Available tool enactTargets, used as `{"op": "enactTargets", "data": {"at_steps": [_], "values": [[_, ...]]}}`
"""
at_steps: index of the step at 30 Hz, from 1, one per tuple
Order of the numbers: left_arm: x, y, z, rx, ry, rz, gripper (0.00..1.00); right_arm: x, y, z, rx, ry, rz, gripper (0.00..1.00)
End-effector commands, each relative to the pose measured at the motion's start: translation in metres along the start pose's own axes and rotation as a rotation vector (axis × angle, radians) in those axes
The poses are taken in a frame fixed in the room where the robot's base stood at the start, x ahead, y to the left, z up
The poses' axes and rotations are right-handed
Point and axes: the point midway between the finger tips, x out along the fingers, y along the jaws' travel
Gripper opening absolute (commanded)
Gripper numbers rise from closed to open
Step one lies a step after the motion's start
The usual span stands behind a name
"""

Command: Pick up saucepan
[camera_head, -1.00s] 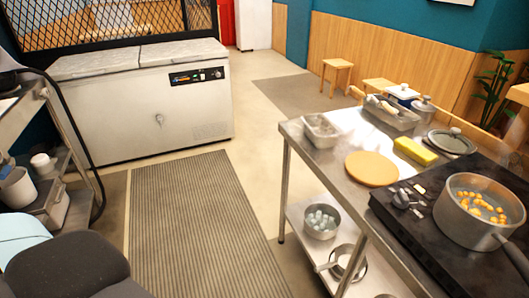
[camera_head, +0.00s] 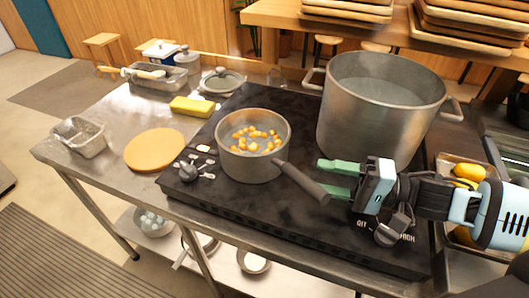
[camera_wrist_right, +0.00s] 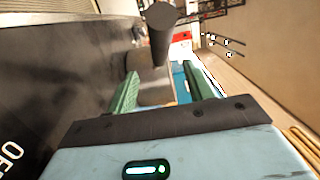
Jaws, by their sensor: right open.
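The metal saucepan (camera_head: 254,165) sits on the black stovetop and holds orange cubes in liquid. Its dark handle (camera_head: 300,181) points toward the lower right. My right gripper (camera_head: 318,177) comes in from the right, open, with its green fingers beside the handle's outer end. In the right wrist view the handle (camera_wrist_right: 160,32) appears ahead of the open gripper (camera_wrist_right: 162,82), near the top and roughly in line with the gap. Nothing is between the fingers that I can make out. My left gripper is not in view.
A large steel pot (camera_head: 375,125) stands right behind the saucepan. A tray with yellow items (camera_head: 467,172) is at the right.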

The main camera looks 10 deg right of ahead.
Motion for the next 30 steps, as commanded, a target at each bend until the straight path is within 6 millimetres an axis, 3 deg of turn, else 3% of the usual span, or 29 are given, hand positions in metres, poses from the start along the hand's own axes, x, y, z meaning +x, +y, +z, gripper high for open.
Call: {"op": "enactTargets", "data": {"at_steps": [7,14,24,30], "values": [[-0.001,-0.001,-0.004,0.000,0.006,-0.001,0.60,0.022,-0.002,-0.001,-0.004,0.000,-0.003,0.52],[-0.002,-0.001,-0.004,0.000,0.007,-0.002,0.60,0.028,-0.001,-0.001,-0.003,0.001,-0.002,0.52],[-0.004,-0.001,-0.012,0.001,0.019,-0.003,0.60,0.069,-0.001,-0.002,-0.005,0.001,-0.003,0.52],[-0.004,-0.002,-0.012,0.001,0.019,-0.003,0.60,0.077,0.001,-0.001,-0.003,0.002,-0.001,0.52]]}}
